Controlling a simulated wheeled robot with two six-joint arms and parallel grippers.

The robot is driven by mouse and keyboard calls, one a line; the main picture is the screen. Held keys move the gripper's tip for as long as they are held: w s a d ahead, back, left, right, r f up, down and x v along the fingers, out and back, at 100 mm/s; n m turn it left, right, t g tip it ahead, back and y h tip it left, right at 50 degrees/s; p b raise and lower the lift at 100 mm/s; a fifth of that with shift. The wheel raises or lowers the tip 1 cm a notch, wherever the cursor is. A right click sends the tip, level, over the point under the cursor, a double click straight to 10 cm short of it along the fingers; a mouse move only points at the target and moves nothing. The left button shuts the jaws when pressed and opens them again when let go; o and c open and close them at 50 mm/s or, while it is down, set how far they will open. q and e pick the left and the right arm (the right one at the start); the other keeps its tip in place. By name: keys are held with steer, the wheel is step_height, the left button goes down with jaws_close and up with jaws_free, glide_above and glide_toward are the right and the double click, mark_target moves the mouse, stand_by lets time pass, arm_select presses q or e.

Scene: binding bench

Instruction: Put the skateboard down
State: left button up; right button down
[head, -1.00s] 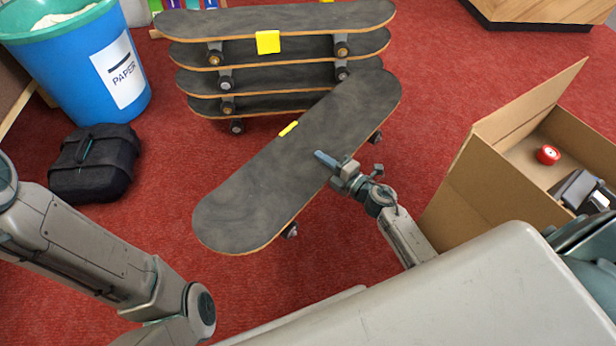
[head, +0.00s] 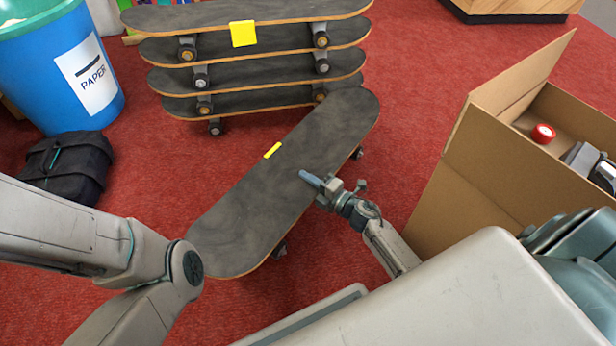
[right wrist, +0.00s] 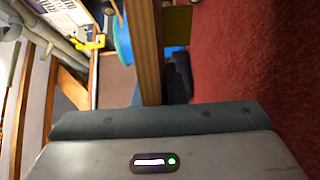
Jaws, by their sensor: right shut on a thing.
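A dark-topped skateboard (head: 250,206) with wooden edges lies slantwise, deck up, in front of the stack in the head view. A small yellow tag (head: 272,150) sits at its left edge. Wheels show under its right side. My right gripper (head: 312,180) is shut on the board's near right edge. In the right wrist view the board (right wrist: 147,50) is a brown upright strip rising from the jaws. I cannot tell whether its wheels touch the floor. My left arm shows at left, but its gripper is out of view.
A stack of several skateboards (head: 250,72) with a yellow note stands behind. A blue paper bin (head: 40,75) and black bag (head: 66,168) are at left. An open cardboard box (head: 480,170) stands at right. Red carpet (head: 140,170) is clear between bag and board.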

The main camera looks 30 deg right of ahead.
step_height(320, 180, down, 5)
steer(key=b, duration=0.3)
steer(key=shift+w+f+b, duration=0.15)
steer(key=shift+b, duration=0.2)
steer(key=c, duration=1.5)
jaws_free()
steer(key=shift+f, duration=0.25)
steer(key=shift+s, duration=0.2)
